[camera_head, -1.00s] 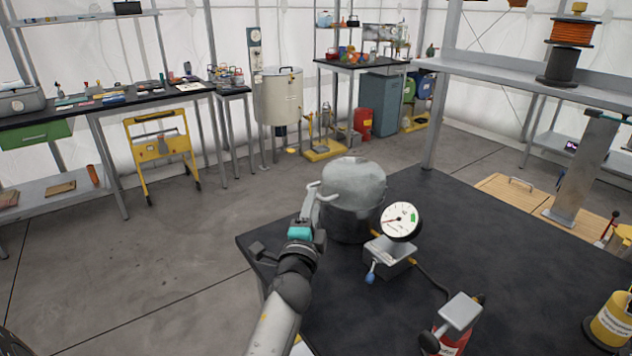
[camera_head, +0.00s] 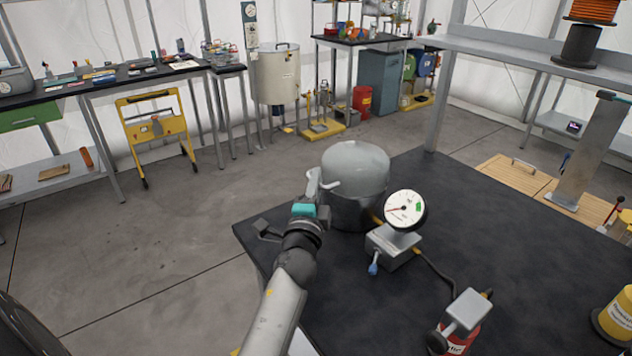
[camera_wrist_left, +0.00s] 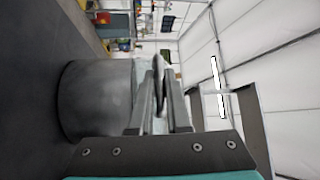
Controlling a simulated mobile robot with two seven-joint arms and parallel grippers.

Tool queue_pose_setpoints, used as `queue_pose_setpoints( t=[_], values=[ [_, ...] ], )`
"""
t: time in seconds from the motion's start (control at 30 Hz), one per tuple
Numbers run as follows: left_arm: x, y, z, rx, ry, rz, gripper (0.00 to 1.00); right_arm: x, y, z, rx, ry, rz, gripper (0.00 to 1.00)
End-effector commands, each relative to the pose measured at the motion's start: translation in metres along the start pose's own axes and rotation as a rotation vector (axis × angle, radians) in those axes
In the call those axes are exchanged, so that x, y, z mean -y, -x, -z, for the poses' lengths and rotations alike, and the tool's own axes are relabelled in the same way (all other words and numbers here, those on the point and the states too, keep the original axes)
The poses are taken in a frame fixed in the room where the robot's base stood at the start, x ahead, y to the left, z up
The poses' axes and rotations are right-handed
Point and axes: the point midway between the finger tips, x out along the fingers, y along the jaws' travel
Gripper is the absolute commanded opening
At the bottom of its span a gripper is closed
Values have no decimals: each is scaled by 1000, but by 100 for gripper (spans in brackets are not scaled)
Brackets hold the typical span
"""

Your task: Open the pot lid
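The grey metal pot (camera_head: 350,213) stands on the black table, with its domed lid (camera_head: 355,165) on top. A pale loop handle (camera_head: 325,186) shows at the lid's left side. My left gripper (camera_head: 313,183) is at this handle, beside the lid. In the left wrist view the pot (camera_wrist_left: 92,100) lies sideways in the picture. The two fingers of my left gripper (camera_wrist_left: 160,90) are near each other there, with a thin part between them. I cannot tell whether they press on it. My right gripper is in neither view.
A round gauge (camera_head: 404,209) on a small metal box (camera_head: 392,245) stands close to the pot's right. The table's back right is clear.

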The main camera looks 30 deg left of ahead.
Motion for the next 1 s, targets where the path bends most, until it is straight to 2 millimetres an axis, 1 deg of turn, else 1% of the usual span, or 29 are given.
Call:
queue_pose_setpoints(
  t=[0.03,0.1,1.0],
  values=[
    [0,0,0,0,0,0,5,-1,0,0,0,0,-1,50],
    [0,0,0,0,0,0,0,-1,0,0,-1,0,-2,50],
    [1,0,0,0,-1,2,0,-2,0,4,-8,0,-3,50]
  ],
)
